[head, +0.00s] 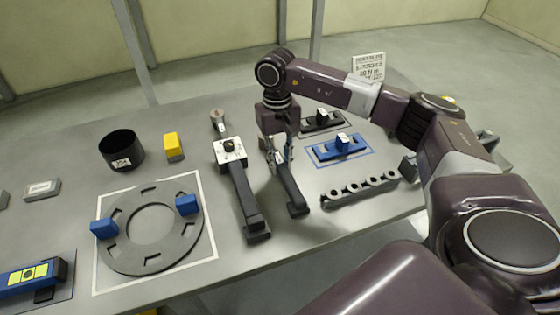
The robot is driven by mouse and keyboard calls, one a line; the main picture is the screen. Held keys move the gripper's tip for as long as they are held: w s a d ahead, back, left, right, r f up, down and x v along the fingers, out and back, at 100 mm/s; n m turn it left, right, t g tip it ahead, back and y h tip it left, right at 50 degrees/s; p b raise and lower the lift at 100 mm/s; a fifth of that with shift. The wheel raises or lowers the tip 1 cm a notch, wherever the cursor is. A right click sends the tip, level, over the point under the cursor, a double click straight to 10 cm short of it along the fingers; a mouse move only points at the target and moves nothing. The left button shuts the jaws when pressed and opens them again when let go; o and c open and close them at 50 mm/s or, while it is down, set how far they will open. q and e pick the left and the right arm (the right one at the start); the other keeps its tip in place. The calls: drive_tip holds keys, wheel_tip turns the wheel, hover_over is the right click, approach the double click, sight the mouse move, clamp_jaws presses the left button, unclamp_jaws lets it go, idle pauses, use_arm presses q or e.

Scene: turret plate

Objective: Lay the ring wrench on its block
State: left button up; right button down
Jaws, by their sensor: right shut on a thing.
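My right gripper (276,158) points down over the middle of the table and is shut. Held in it is a long dark tool, which I take for the ring wrench (289,187). The wrench slants from between the fingers down toward the table's front edge, where its end is thicker. The fingers hide part of its upper end. I cannot tell whether it touches a support underneath. No block is clearly visible beneath it. My left gripper is not in view.
Left of the gripper lies a similar black tool (243,190) with a white head. To the right are a blue fixture (327,152), a black fixture (313,127) and a holed rack (360,190). A slotted ring plate (128,258), black cup (121,150) and yellow block (173,147) stand left.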

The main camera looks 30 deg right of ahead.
idle(0.4)
drive_tip(key=c, duration=1.7)
unclamp_jaws()
drive_tip(key=shift+o, duration=0.2)
drive_tip(key=shift+f, duration=0.1)
drive_tip(key=shift+r+p, duration=1.6)
drive_tip(key=shift+r, duration=1.95)
